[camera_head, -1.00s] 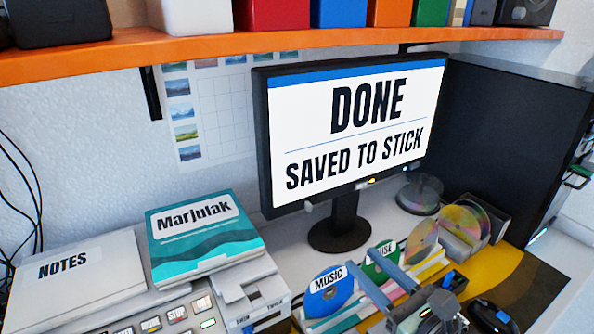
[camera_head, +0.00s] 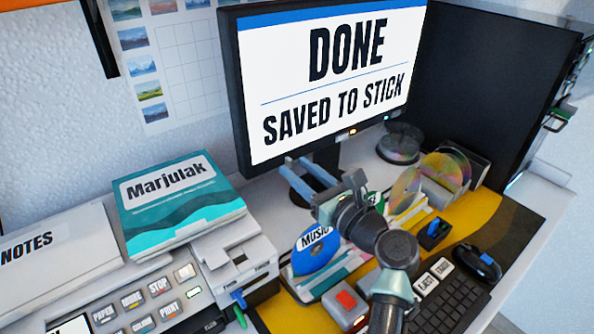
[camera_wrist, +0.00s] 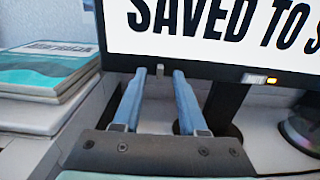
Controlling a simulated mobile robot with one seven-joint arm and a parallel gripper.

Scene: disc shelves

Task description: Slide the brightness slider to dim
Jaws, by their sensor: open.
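The monitor (camera_head: 355,85) stands at the back and its screen reads "DONE SAVED TO STICK". In the wrist view, a small grey knob (camera_wrist: 160,69) sits on the monitor's lower bezel and looks like the brightness slider. I see no readable dim or bright marks. My gripper (camera_head: 294,165) is open and empty, its two blue fingers reaching toward the lower left bezel. In the wrist view, my gripper (camera_wrist: 160,82) has its fingertips on either side of the knob; I cannot tell whether they touch it. The knob is not clear in the head view.
The "Marjulak" book (camera_head: 180,200) and a printer-like machine (camera_head: 235,265) are at left. A blue "MUSIC" disc (camera_head: 315,250) stands below my arm. Clear discs (camera_head: 445,172), a keyboard (camera_head: 450,300) and a mouse (camera_head: 477,262) are at right. The monitor's stand (camera_wrist: 222,105) is close right of my fingers.

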